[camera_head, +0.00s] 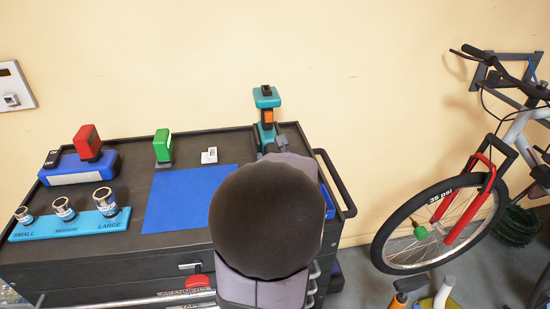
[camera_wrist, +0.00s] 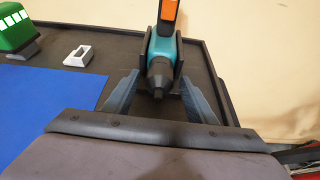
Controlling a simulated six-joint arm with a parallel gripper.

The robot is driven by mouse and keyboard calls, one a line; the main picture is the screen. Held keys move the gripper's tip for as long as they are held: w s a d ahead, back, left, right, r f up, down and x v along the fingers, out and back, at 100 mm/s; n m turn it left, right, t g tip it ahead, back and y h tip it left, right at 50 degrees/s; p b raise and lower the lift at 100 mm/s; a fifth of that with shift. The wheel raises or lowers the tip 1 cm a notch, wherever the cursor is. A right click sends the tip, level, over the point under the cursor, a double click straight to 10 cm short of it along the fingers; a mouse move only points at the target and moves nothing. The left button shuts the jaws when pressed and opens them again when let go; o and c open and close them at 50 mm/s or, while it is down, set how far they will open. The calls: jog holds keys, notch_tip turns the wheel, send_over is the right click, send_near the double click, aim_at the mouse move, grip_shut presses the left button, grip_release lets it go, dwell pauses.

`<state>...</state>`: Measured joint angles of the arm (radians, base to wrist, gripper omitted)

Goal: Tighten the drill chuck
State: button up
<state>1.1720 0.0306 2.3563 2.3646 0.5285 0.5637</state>
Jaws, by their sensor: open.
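A teal drill (camera_head: 263,98) with an orange part stands at the back right of the dark cart top, its handle upward. The wrist view shows the drill (camera_wrist: 163,48) in a dark holder, with its dark chuck (camera_wrist: 158,76) pointing toward me. My gripper (camera_wrist: 159,86) is open, with one finger on each side of the chuck and visible gaps between. Nothing is held. In the head view my own arm hides the chuck and most of the gripper.
A blue mat (camera_head: 180,205) lies left of my arm. Sockets on a light-blue rack (camera_head: 70,225) are at left. The cart's rail (camera_head: 337,183) borders the right side.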

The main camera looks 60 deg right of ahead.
jog(key=v, duration=0.6)
jog(key=shift+d+r+p, duration=0.1)
jog(key=shift+p, duration=0.3)
jog(key=shift+s+a+r, duration=0.15)
jog(key=shift+s+a, duration=0.35)
